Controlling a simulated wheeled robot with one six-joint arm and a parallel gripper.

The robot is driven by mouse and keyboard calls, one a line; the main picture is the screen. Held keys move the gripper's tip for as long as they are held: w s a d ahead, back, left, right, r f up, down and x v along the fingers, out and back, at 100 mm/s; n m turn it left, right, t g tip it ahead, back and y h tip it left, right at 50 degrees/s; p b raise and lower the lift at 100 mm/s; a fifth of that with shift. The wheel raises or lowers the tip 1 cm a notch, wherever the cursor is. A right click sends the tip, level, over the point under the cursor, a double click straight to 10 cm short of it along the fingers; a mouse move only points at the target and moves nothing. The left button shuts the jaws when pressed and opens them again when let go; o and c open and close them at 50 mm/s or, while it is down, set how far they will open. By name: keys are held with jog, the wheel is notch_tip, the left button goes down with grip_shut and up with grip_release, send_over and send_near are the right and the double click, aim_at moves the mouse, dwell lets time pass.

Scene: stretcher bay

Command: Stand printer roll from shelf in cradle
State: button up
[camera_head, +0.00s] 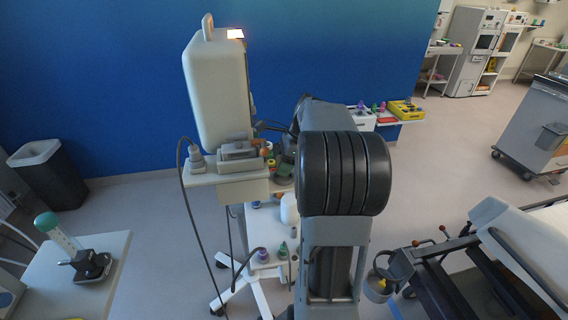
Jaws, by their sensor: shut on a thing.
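My arm fills the middle of the view, and its large dark joint hides what lies behind it. My gripper is not visible; it is hidden behind the arm. A white, rounded object (289,209), which may be the printer roll, shows on the cart's lower level, partly covered by my arm. A green object with a dark opening (284,173) sits on the cart's upper shelf (200,178); I cannot tell whether it is the cradle. A dark holder (92,265) stands on the left table beside a tilted white tube with a green top (58,232).
A tall cream unit (215,95) stands on the cart shelf, with a cable hanging at its left. A grey bin (48,172) is at far left. A stretcher (535,240) is at lower right. Open floor lies between the cart and left table.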

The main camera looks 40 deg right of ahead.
jog(key=o, duration=1)
jog(key=shift+r, duration=0.1)
jog(key=v, duration=1.3)
jog(key=shift+r+b, duration=0.25)
jog(key=shift+b, duration=0.1)
jog(key=shift+d, duration=0.1)
